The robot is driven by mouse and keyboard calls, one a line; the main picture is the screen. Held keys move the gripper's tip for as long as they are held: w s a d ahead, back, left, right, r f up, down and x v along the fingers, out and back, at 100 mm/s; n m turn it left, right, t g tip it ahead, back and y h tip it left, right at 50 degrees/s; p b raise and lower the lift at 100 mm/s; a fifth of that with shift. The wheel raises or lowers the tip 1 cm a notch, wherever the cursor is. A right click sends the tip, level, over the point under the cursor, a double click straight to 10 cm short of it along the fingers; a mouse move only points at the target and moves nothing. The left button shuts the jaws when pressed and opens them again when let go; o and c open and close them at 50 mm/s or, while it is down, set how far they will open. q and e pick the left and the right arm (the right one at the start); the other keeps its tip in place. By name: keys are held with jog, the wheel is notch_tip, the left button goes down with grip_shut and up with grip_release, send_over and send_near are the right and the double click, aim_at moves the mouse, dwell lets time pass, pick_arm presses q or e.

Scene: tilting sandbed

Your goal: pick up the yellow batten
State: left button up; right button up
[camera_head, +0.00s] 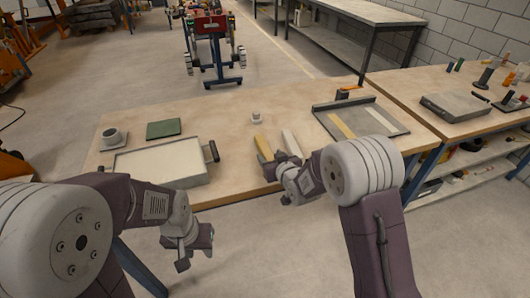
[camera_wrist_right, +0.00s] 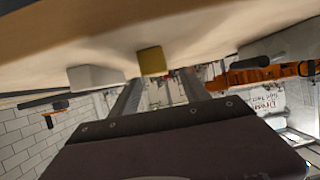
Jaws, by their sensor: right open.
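The yellow batten (camera_head: 263,148) lies on the wooden table near its front edge, left of a white batten (camera_head: 291,143). My right gripper (camera_head: 284,178) is at the table's front edge, just in front of the yellow batten. In the right wrist view, the end of the yellow batten (camera_wrist_right: 152,61) shows between the two open fingers (camera_wrist_right: 158,88), with nothing held. The white batten's end (camera_wrist_right: 95,77) is to the left there. My left gripper (camera_head: 188,248) hangs in front of the table, away from the battens; its jaw opening is unclear.
A small white cup (camera_head: 256,118) stands behind the battens. A grey tray (camera_head: 398,130) at right holds a yellow strip and a pale strip.

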aim_at(267, 152)
jog(key=x, duration=0.5)
jog(key=shift+w+d, duration=0.1)
jog(key=shift+w, duration=0.1)
jog(key=shift+s, duration=0.1)
jog(key=c, duration=0.3)
grip_shut()
jog(key=shift+r, duration=0.1)
notch_tip(267, 152, up, 4)
jog(key=shift+r+p, duration=0.2)
jog(key=shift+p, duration=0.1)
jog(key=s+d+r+p, duration=0.2)
jog(key=d+r, duration=0.4)
jog(key=d, duration=0.5)
jog(key=shift+s+r, duration=0.2)
jog(key=shift+r, duration=0.05)
